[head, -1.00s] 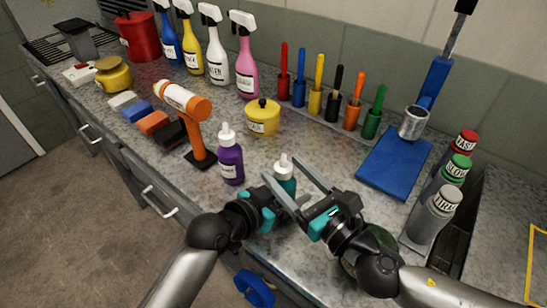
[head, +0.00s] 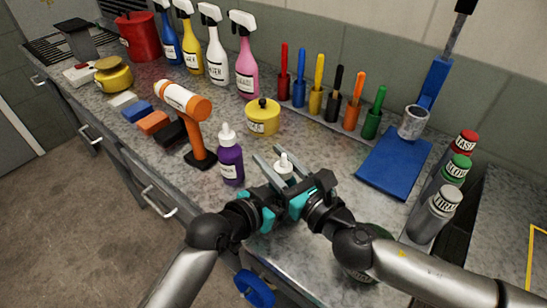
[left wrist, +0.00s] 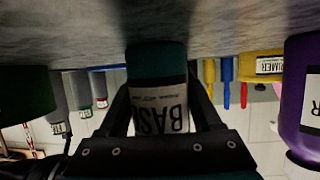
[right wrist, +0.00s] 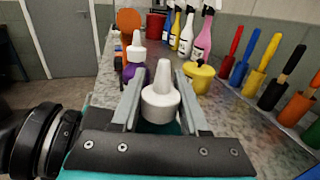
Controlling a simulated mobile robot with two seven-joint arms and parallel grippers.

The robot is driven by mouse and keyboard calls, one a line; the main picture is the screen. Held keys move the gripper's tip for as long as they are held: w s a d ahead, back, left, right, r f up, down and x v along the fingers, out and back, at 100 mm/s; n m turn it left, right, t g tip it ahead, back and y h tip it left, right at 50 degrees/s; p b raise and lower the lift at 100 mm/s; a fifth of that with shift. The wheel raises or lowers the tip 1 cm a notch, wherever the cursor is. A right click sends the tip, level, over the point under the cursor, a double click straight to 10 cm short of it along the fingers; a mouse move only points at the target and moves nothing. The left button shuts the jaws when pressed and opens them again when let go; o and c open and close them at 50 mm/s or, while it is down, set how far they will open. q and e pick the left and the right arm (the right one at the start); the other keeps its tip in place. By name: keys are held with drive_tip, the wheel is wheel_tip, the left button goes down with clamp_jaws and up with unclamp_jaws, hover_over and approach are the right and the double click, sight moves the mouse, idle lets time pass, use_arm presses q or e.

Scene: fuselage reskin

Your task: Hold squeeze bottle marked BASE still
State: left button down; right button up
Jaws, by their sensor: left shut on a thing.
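The squeeze bottle marked BASE is teal with a white nozzle (head: 284,166). It stands on the counter, and its label shows upside down in the left wrist view (left wrist: 160,105). My left gripper (left wrist: 160,92) is shut on the bottle's body, a finger on each side. In the head view its fingers are largely hidden by my right gripper (head: 267,153). The right gripper's fingers lie on either side of the white nozzle (right wrist: 160,97), with narrow gaps seeming to show in the right wrist view. The bottle's lower body is hidden in the head view.
A purple bottle (head: 230,158) stands close left. A blue board (head: 394,163) lies to the right, with several labelled bottles (head: 436,212) at the far right.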

clamp_jaws()
drive_tip(key=shift+w+d+m+t+h, duration=0.1)
drive_tip(key=shift+d+m+t+h, duration=0.1)
drive_tip(key=shift+m+t+h, duration=0.7)
drive_tip(key=o, duration=0.5)
unclamp_jaws()
drive_tip(key=v, duration=1.2)
drive_tip(key=shift+r, duration=0.3)
